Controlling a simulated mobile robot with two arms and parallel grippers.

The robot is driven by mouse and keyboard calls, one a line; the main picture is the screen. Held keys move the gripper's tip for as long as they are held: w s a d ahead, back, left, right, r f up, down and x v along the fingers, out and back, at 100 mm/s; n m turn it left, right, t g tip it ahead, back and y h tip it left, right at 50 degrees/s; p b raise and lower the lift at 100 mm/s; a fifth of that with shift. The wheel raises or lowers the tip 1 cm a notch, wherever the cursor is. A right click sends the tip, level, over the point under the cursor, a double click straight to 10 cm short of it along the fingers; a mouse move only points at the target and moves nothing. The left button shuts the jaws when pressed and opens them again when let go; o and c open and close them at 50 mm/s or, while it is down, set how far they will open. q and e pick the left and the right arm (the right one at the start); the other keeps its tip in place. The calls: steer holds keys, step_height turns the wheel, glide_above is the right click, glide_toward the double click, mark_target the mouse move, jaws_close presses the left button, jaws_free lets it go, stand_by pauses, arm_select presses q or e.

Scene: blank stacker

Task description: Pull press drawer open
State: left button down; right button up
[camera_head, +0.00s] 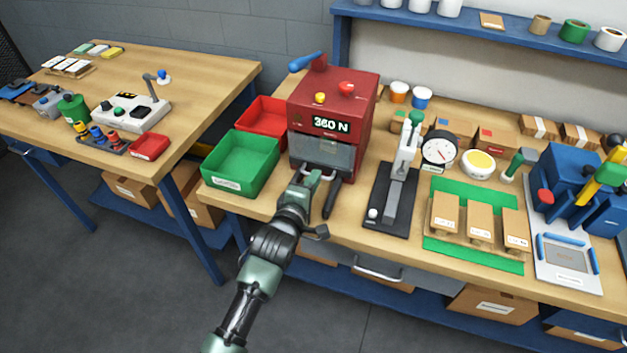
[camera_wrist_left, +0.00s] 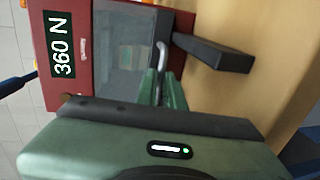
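The red press (camera_head: 335,95) stands on the workbench with a "360 N" display; it also fills the upper left of the left wrist view (camera_wrist_left: 85,90). Its grey, see-through drawer front (camera_head: 323,153) is on the lower front and looks about flush with the body. A pale metal handle (camera_wrist_left: 162,52) sticks out from the drawer front (camera_wrist_left: 122,42). My left gripper (camera_head: 318,178) is at this handle, its narrow green fingers (camera_wrist_left: 161,88) close together around the handle's near part, which they partly hide. My right gripper is not in view.
A green bin (camera_head: 241,165) and a red bin (camera_head: 265,120) stand left of the press. A black block (camera_wrist_left: 213,53) juts out beside the handle. A black-based lever press (camera_head: 391,200) stands to the right. The floor before the bench is clear.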

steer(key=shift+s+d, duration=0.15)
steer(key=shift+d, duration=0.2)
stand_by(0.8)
